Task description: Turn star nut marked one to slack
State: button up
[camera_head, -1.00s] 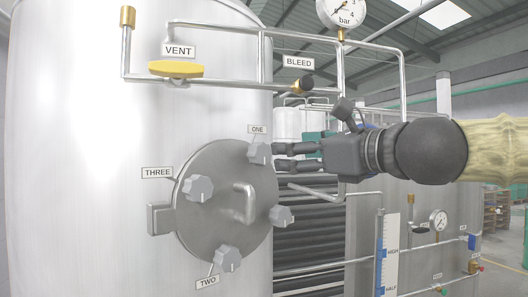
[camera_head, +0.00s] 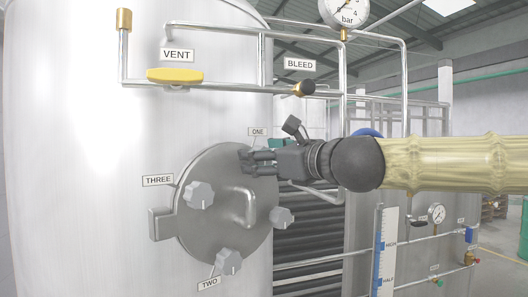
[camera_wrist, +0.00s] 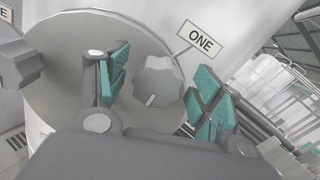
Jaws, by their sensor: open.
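The star nut marked one is a grey lobed knob; in the wrist view the nut (camera_wrist: 158,82) sits on the round hatch cover below its ONE label (camera_wrist: 200,42). My gripper (camera_wrist: 162,95) is open, with teal-padded fingers on either side of the nut and apart from it as far as I can see. In the head view my gripper (camera_head: 246,161) reaches in from the right and hides the nut. The ONE label (camera_head: 258,132) shows just above it. The round hatch cover (camera_head: 222,225) is on the tank's front.
Star nut three (camera_head: 200,195), star nut two (camera_head: 229,262) and an unlabelled star nut (camera_head: 282,217) stand around the cover. A bent handle (camera_head: 249,205) juts from its middle. The yellow vent lever (camera_head: 175,75) and bleed valve (camera_head: 304,88) are on piping above.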

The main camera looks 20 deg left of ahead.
jog(key=c, duration=1)
